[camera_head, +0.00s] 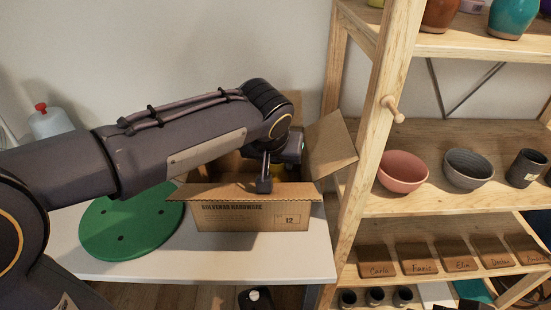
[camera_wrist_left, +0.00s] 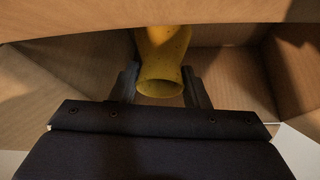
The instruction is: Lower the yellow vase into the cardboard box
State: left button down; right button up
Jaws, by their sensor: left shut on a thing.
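The cardboard box (camera_head: 255,218) stands open on the white table with its flaps spread out. My left gripper (camera_head: 264,184) reaches down into the box opening from the left. In the left wrist view the yellow vase (camera_wrist_left: 162,62) is between the two fingers of my left gripper (camera_wrist_left: 164,88), which is shut on it. The vase's round open mouth faces the camera, and box walls (camera_wrist_left: 235,80) surround it. In the head view only a small bit of yellow shows behind the front flap. I cannot tell whether the vase touches the box floor. My right gripper is not in view.
A green round board (camera_head: 130,225) lies on the white table (camera_head: 200,268) left of the box. A wooden shelf (camera_head: 365,130) stands close on the right, with a pink bowl (camera_head: 402,172) and a grey bowl (camera_head: 468,170). A box flap (camera_head: 330,145) sticks up near the shelf post.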

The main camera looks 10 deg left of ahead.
pick_arm(q)
jog(key=c, duration=0.7)
grip_release()
